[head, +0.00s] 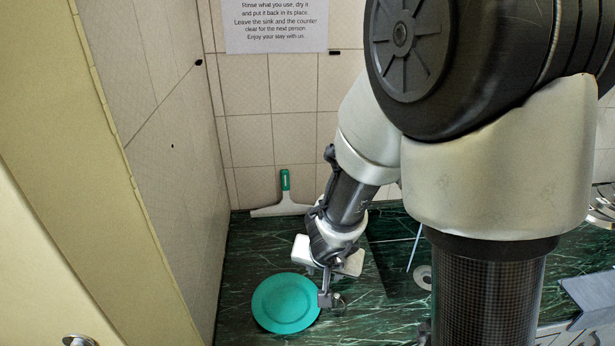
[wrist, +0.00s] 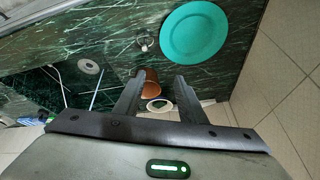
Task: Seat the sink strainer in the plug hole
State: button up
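A small metallic piece (head: 340,298), which looks like the sink strainer, sits on the counter beside the teal plate. It also shows in the wrist view (wrist: 147,41), left of the plate and beyond my fingertips. A pale round disc with a dark centre (head: 422,277) lies in a dark area right of my arm. It looks like the plug hole and also shows at left in the wrist view (wrist: 90,66). My gripper (wrist: 159,78) is open, with nothing between its fingers. In the head view, my gripper (head: 328,291) is at the plate's right edge, close to the metallic piece.
The teal plate (head: 286,303) lies on the green marble counter (head: 245,265). A green-handled squeegee (head: 284,198) leans on the back wall. A thin rod (head: 414,249) stands near the disc.

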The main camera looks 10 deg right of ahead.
jog(key=s+d+f+g+h, duration=0.1)
jog(key=d, duration=0.1)
jog(key=b, duration=0.6)
send_over(337, 296)
jog(key=s, duration=0.3)
notch_tip(337, 296, down, 11)
jog(key=shift+m, duration=0.3)
jog(key=shift+w+a+b+x, duration=0.15)
jog(key=shift+b+x, duration=0.4)
jog(key=shift+x, duration=0.45)
jog(key=shift+w+a+b+x, duration=0.15)
jog(key=shift+b+x, duration=0.35)
jog(key=shift+x, duration=0.5)
jog(key=shift+s+a+b+x, duration=0.1)
jog(key=shift+a+b+x, duration=0.1)
jog(key=shift+b+x, duration=0.6)
jog(key=shift+w+f+p, duration=0.15)
jog(key=shift+p, duration=0.15)
jog(key=shift+c, duration=0.5)
grip_shut()
